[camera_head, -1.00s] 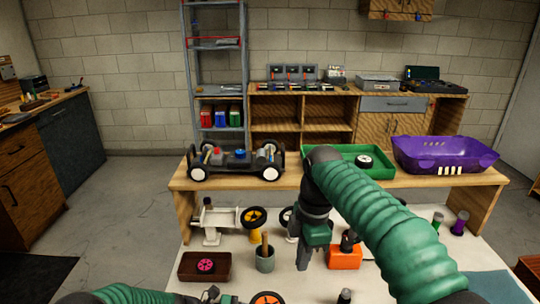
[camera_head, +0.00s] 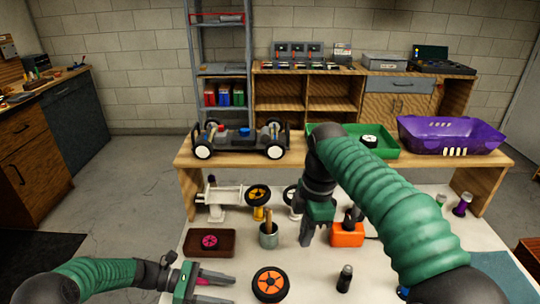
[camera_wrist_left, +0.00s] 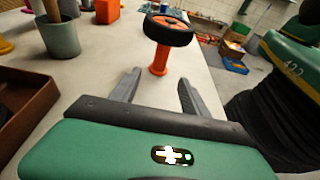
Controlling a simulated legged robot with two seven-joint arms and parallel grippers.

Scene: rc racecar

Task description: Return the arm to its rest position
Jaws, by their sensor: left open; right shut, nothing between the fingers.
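My right gripper (camera_head: 308,236) is shut and empty. It points down over the white table between the grey cup and the orange box. My left gripper (camera_head: 232,288) is at the front left of the table, open and empty. In the left wrist view its two fingers (camera_wrist_left: 154,95) are spread apart, with bare table between them. A wheel with an orange hub (camera_head: 270,284) is just right of the left gripper in the head view. In the left wrist view the wheel (camera_wrist_left: 170,30) sits on an orange stand, beyond the fingers and not touched.
A brown tray (camera_head: 226,251) holds a pink-hubbed wheel. A grey cup (camera_head: 268,241) and an orange box (camera_head: 347,240) stand near the right gripper. The car chassis (camera_head: 240,142), green tray (camera_head: 390,151) and purple body shell (camera_head: 450,135) are on the raised shelf behind.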

